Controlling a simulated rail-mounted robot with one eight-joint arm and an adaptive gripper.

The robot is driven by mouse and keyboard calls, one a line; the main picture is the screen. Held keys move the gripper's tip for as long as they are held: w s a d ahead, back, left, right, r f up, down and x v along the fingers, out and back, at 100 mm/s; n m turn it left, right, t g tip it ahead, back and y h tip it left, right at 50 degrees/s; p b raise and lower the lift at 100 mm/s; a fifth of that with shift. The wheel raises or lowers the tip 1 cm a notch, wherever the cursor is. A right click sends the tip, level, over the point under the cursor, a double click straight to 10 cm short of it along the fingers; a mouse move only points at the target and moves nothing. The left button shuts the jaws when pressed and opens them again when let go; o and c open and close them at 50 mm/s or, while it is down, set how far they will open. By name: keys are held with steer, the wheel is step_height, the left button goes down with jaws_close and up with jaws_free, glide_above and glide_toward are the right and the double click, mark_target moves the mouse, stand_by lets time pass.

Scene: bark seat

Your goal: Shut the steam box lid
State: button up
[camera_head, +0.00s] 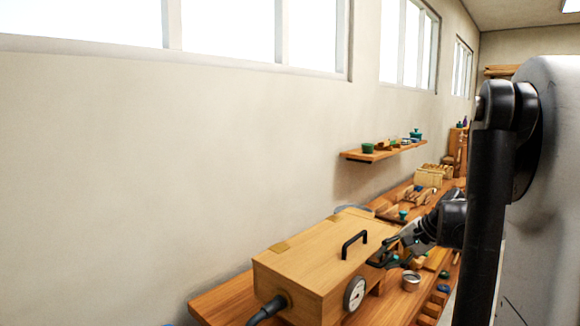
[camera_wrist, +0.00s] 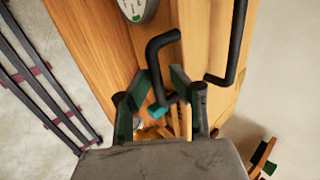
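The steam box (camera_head: 320,303) is a long wooden box on the bench, with a gauge on its front face. Its wooden lid (camera_head: 312,252) looks flat on top in the head view; I cannot tell if a gap is left. A black bar handle (camera_head: 354,240) stands on the lid; what seems to be this handle runs along the right in the wrist view (camera_wrist: 237,40). My gripper (camera_head: 385,255) is at the box's right front edge. In the wrist view its fingers (camera_wrist: 166,85) are apart, with a second black bent handle (camera_wrist: 158,48) reaching between them; contact is unclear.
The gauge (camera_head: 355,293) and a hose (camera_head: 268,310) sit on the box's near side. A metal can (camera_head: 411,281) and small tools stand on the bench right of it. A shelf (camera_head: 384,152) is on the wall behind. The wall space above the box is clear.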

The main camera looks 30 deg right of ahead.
steer(key=shift+s+r, duration=0.1)
stand_by(0.6)
steer(key=p+v, duration=0.3)
steer(key=v, duration=0.3)
steer(key=shift+s+r, duration=0.2)
steer(key=shift+r, duration=0.05)
steer(key=shift+d, duration=0.1)
stand_by(1.0)
steer(key=w+a+n, duration=0.1)
steer(key=a, duration=0.4)
steer(key=w+a+r+n+g, duration=0.1)
steer(key=w+a, duration=0.1)
steer(key=a, duration=0.3)
steer(key=w+a+n, duration=0.1)
steer(key=a+n, duration=0.1)
steer(key=a, duration=0.3)
steer(key=shift+w+a+r, duration=0.1)
steer(key=shift+w+r, duration=0.15)
steer(key=a+n, duration=0.5)
steer(key=a, duration=0.9)
steer(key=s+a+f+n+h, duration=0.1)
steer(key=s+a+f+n, duration=0.1)
steer(key=s+a, duration=0.4)
steer(key=s+a+f+n+h, duration=0.1)
steer(key=s+a+f+n, duration=0.2)
steer(key=s+a, duration=0.4)
steer(key=shift+s+a+t, duration=0.3)
steer(key=shift+a, duration=0.1)
steer(key=shift+o, duration=0.2)
